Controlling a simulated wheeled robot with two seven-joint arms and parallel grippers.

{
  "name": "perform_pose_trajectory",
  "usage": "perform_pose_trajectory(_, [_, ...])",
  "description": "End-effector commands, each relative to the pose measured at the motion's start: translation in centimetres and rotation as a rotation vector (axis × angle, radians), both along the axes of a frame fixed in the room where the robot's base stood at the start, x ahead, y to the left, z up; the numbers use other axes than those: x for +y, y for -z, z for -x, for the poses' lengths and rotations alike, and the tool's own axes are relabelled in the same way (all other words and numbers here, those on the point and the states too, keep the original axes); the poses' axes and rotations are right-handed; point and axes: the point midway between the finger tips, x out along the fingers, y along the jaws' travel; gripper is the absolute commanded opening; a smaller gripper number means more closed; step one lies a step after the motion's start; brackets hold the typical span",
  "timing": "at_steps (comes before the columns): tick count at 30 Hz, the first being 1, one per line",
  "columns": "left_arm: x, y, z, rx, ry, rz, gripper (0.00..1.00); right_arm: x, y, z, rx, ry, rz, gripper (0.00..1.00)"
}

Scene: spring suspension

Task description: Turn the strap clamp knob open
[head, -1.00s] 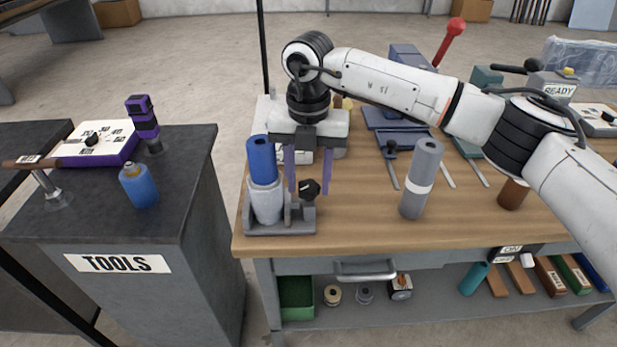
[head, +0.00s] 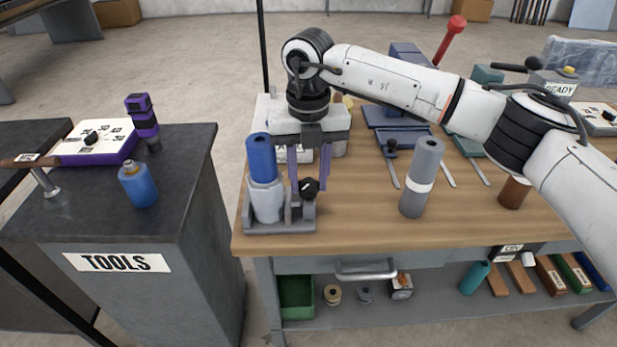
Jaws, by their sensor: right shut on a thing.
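A grey clamp stand (head: 262,228) at the workbench's front left holds an upright cylinder with a blue top (head: 261,158) and a light grey lower part (head: 267,201). The small black strap clamp knob (head: 309,189) is on the stand's right side. My right gripper (head: 308,186) points down from above. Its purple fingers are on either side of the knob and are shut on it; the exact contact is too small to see. My left gripper is not in view.
A grey cylinder with a white band (head: 413,192) stands upright to the right. Left of the bench is a dark tools cabinet (head: 190,200) with a blue can (head: 138,184). The bench front between is clear.

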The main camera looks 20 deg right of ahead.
Motion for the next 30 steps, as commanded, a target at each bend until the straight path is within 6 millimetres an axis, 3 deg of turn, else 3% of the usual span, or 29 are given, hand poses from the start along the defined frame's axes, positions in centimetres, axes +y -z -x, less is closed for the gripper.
perform_pose_trajectory(15, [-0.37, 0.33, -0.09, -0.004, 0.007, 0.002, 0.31, -0.03, -0.08, -0.06, -0.002, -0.463, -0.001, 0.11])
perform_pose_trajectory(30, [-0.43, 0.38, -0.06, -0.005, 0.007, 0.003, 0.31, -0.01, -0.12, -0.05, -0.002, -0.693, -0.001, 0.11])
